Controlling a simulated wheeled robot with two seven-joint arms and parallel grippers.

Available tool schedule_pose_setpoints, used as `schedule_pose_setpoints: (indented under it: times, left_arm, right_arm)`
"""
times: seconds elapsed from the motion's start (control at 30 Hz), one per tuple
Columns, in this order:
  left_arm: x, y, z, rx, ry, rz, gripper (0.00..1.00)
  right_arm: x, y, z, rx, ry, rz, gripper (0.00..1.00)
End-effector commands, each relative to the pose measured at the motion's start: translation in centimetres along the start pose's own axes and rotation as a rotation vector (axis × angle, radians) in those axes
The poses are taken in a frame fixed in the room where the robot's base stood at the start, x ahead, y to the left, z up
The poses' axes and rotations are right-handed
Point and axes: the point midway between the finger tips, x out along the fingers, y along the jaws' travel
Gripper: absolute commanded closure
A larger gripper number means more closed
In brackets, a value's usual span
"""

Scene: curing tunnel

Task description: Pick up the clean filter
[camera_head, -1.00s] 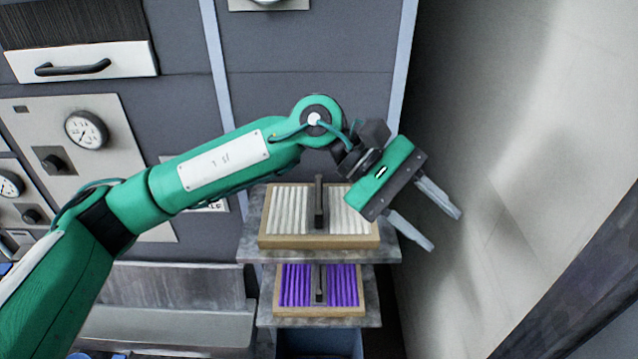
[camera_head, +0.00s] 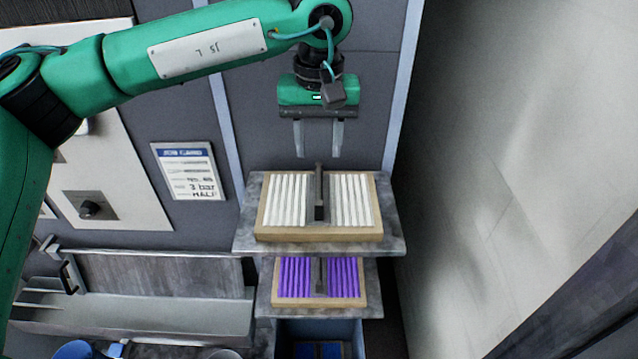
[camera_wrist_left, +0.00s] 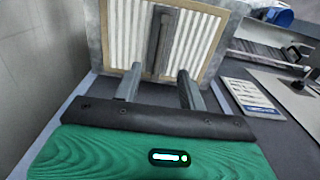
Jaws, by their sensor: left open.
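The clean filter (camera_head: 290,201) has white pleats, a tan frame and a dark upright handle bar (camera_head: 319,192) across its middle. It lies on the upper grey shelf (camera_head: 393,240). It also shows in the left wrist view (camera_wrist_left: 127,38), beyond the fingers. My left gripper (camera_head: 319,153) is open and empty, fingers pointing down, just above and behind the handle in the head view. In the left wrist view its two fingers (camera_wrist_left: 158,86) sit apart, on either side of the handle's line. I cannot tell that they touch it. My right gripper is not in view.
A purple-pleated filter (camera_head: 296,277) lies on the lower shelf (camera_head: 370,300), under the upper one. A blue bin (camera_head: 352,332) stands below. A pale wall (camera_head: 500,150) rises close on the right. A job card (camera_head: 187,172) hangs on the panel to the left.

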Motion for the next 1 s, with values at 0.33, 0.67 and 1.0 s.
schedule_pose_setpoints:
  times: [0.33, 0.67, 1.0]
  left_arm:
    - [5.6, 0.0, 0.1, -0.002, -0.001, 0.002, 0.59]
    - [7.7, 0.1, 0.0, 0.000, -0.001, 0.002, 0.59]
    - [7.5, 0.1, 0.0, 0.001, -0.001, 0.002, 0.65]
  right_arm:
    - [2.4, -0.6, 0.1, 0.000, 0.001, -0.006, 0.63]
    - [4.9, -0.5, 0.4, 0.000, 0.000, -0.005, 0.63]
    - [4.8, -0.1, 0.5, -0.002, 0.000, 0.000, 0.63]
